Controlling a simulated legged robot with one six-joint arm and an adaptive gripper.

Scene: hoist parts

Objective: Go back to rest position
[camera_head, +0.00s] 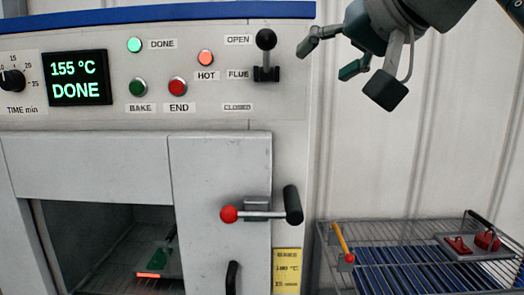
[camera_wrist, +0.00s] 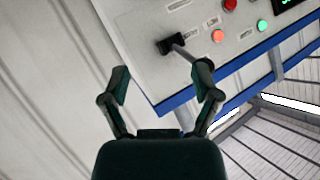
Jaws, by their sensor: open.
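My gripper (camera_head: 345,61) is in the upper right of the head view, to the right of the oven's control panel. Its fingers are spread and empty. In the wrist view my gripper (camera_wrist: 161,84) shows both fingers apart, with the flue lever (camera_wrist: 172,45) beyond them. The flue lever (camera_head: 266,55) has a black ball knob and stands up towards the OPEN label. The gripper looks apart from the lever in the head view.
The oven door (camera_head: 222,185) has a red-tipped handle and stands beside a dark opening with a green part (camera_head: 158,258) inside. A wire rack (camera_head: 400,262) holding red parts (camera_head: 487,240) is at lower right. The display (camera_head: 78,78) reads 155 °C DONE.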

